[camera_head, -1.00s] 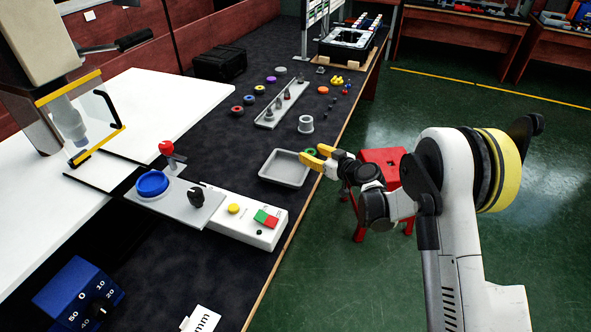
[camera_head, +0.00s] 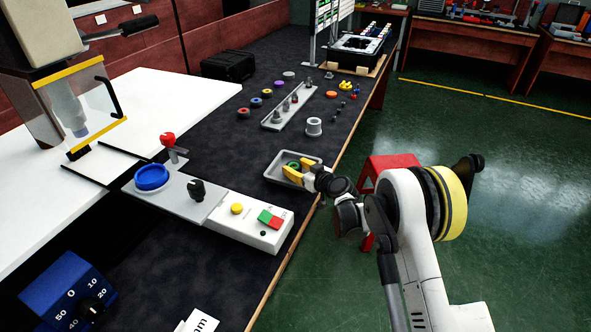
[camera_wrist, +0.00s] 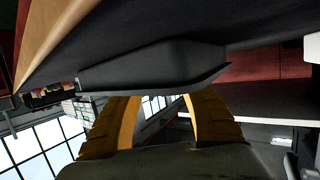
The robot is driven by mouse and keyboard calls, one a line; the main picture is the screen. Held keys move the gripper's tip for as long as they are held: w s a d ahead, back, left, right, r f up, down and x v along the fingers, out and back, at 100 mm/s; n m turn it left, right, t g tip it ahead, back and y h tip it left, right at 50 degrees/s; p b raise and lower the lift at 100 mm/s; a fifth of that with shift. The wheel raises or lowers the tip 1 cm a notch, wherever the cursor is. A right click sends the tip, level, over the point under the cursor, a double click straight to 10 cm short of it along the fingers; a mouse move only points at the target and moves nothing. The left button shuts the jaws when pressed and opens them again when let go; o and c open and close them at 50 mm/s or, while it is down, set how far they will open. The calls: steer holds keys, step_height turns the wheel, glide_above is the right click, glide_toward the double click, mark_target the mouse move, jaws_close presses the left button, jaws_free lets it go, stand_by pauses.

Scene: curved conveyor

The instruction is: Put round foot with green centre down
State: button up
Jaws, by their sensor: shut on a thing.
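The round foot with the green centre (camera_head: 294,165) is between the yellow fingers of my gripper (camera_head: 298,168) in the head view. My gripper is shut on it. Both appear over the shallow grey tray (camera_head: 271,173) near the table's right edge. I cannot tell whether the foot touches the tray floor. In the wrist view the two yellow fingers (camera_wrist: 158,125) show against a dark tray-like shape (camera_wrist: 150,65), and the foot cannot be made out.
A white control box (camera_head: 245,222) with coloured buttons stands in front of the tray. A grey ring (camera_head: 314,127) stands behind it. A metal strip with pegs (camera_head: 289,107) and several coloured round feet lie farther back. A red stool (camera_head: 390,163) stands beside the table.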

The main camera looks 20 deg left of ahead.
steer(key=shift+f, duration=0.1)
steer(key=o, duration=1.1)
steer(key=shift+d+r, duration=0.1)
steer(key=shift+r, duration=0.1)
steer(key=p+v, duration=0.3)
steer(key=v, duration=0.8)
steer(key=shift+s+d+p, duration=0.25)
steer(key=shift+d+p, duration=0.05)
steer(key=shift+p, duration=0.1)
